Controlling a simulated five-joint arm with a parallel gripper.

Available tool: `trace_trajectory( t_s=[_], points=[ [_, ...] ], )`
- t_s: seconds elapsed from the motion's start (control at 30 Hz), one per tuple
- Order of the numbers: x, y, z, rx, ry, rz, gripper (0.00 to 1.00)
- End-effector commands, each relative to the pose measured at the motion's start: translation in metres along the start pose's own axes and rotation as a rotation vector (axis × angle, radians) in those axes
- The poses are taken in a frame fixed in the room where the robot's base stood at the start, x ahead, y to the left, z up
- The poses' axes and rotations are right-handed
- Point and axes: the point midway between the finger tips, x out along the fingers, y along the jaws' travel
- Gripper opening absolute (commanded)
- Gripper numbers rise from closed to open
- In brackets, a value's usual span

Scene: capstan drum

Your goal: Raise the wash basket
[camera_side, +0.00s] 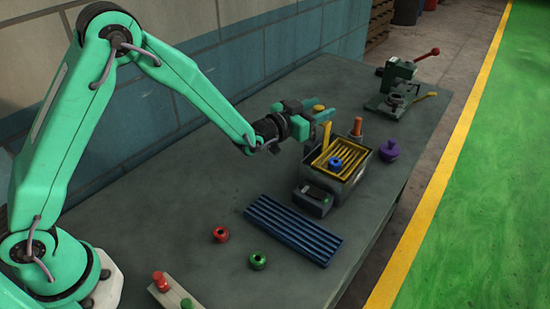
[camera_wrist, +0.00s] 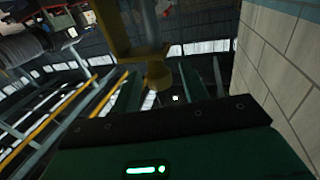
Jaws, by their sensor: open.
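The wash basket (camera_side: 327,160) is yellow and slatted, and sits low in a grey tank (camera_side: 355,180) in the side view. A blue ring-shaped part (camera_side: 335,163) lies on it. My gripper (camera_side: 322,121) is open beyond the tank's back left side, above the table. A yellow knob (camera_side: 318,108) shows at its fingers in the side view. In the wrist view a yellow handle with a round knob (camera_wrist: 158,76) stands between my two green fingers, apart from both as far as I can tell. The drum itself is mostly hidden.
An orange post (camera_side: 357,126) stands behind the tank, a purple knobbed part (camera_side: 389,150) right of it. A dark box (camera_side: 313,200) and a blue slatted rack (camera_side: 293,229) lie in front. Red (camera_side: 221,234) and green (camera_side: 258,260) parts sit nearer. A press (camera_side: 397,85) stands behind.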

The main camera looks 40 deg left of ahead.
Motion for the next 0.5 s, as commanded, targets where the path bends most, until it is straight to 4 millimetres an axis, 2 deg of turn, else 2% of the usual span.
trace_trajectory(
  t_s=[0.5],
  points=[
    [-0.051, 0.000, -0.001, 0.000, 0.001, 0.000, 0.44]
  ],
)
